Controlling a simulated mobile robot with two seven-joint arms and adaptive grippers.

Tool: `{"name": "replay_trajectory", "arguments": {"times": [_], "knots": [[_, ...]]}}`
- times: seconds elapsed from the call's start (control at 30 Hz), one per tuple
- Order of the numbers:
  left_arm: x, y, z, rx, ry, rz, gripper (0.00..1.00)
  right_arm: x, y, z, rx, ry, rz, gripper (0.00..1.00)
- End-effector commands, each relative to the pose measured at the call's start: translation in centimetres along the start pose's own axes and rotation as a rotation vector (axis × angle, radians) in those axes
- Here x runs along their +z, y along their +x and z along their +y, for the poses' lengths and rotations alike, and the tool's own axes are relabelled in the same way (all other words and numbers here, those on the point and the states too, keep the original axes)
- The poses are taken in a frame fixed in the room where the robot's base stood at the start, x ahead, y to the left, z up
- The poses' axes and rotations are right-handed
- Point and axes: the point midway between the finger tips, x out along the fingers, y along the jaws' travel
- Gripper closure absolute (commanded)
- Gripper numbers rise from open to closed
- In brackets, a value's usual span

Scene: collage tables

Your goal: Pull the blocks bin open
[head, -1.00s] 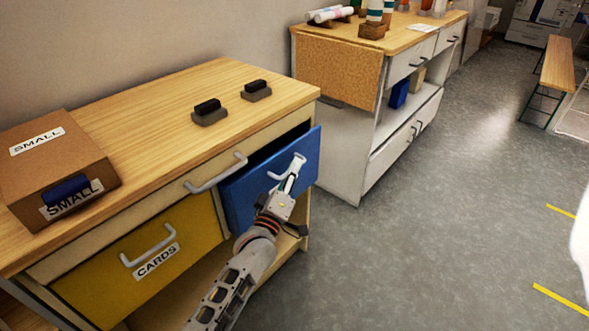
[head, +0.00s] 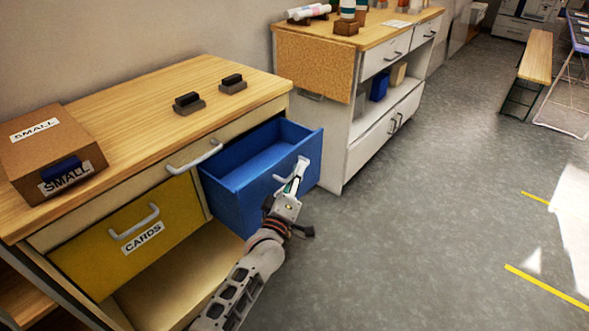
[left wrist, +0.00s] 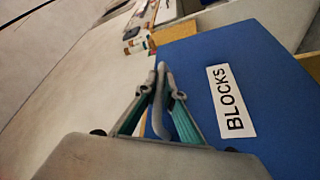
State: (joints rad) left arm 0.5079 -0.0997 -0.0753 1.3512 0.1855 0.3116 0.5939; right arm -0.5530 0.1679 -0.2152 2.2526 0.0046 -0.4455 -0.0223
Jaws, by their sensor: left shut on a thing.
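The blue blocks bin (head: 245,205) is pulled part way out of the wooden cabinet, and its inside looks empty where it shows. Its front bears a white BLOCKS label (left wrist: 231,101) in the left wrist view. My left gripper (head: 295,180) is shut on the bin's pale handle (head: 302,168) at the front face. In the left wrist view the fingers of my left gripper (left wrist: 160,98) close around the handle (left wrist: 160,75). My right gripper is not in view.
A yellow CARDS bin (head: 90,255) sits shut to the left. A SMALL box (head: 45,150) and two dark-handled blocks (head: 188,107) stand on the cabinet top (head: 130,110). A white cabinet (head: 350,160) stands behind. Grey floor (head: 430,220) is clear to the right.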

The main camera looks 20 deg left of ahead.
Motion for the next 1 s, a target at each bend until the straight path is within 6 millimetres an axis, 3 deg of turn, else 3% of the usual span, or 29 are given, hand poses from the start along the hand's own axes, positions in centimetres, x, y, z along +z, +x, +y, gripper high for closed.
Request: {"name": "replay_trajectory", "arguments": {"times": [0.67,0.7,0.77,1.0], "knots": [[0.66,-0.32,0.29,-0.002,0.000,-0.001,1.00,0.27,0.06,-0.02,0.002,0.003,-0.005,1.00],[0.65,-0.32,0.29,-0.002,0.000,-0.001,0.87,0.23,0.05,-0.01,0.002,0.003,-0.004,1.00],[0.64,-0.32,0.28,-0.002,0.000,-0.001,0.75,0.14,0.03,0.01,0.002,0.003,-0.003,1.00],[0.59,-0.28,0.35,-0.001,0.000,0.000,0.75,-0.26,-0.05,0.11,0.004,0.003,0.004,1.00]]}}
